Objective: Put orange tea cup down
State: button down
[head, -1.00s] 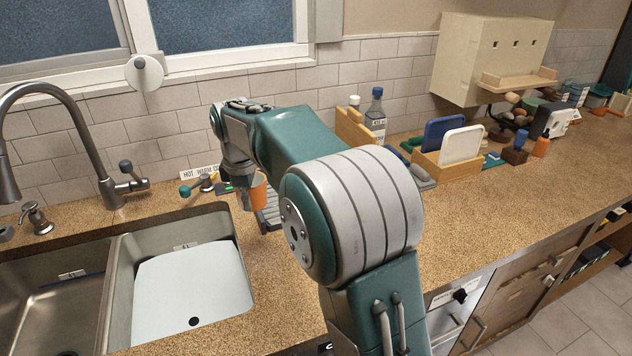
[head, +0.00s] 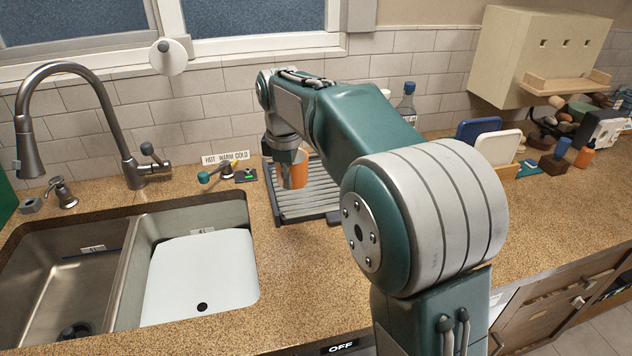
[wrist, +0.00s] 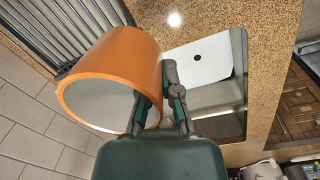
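The orange tea cup (head: 299,172) is at the drying rack (head: 318,201) on the counter, right of the sink. My gripper (head: 286,177) points down at the cup's left side. In the wrist view the cup (wrist: 118,68) fills the left middle, its pale inside facing the camera. There my gripper (wrist: 160,98) has one finger inside the cup's rim and the other outside, with the wall between them. Whether the cup's base touches the rack is hidden.
The double sink has a white board (head: 203,275) over its right basin. A bottle (head: 406,103) and upright boards (head: 497,147) are to the right, behind my arm.

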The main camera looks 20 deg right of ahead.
jog(key=w+d+f, duration=0.3)
jog(key=w, duration=0.4)
send_over(300, 197)
jog(key=s, duration=0.1)
notch_tip(300, 197, down, 5)
jog(key=shift+s+a+f, duration=0.1)
jog(key=shift+w+f, duration=0.55)
jog(key=shift+f, duration=1.6)
jog(key=shift+f, duration=0.1)
jog(key=c, duration=0.8)
grip_release()
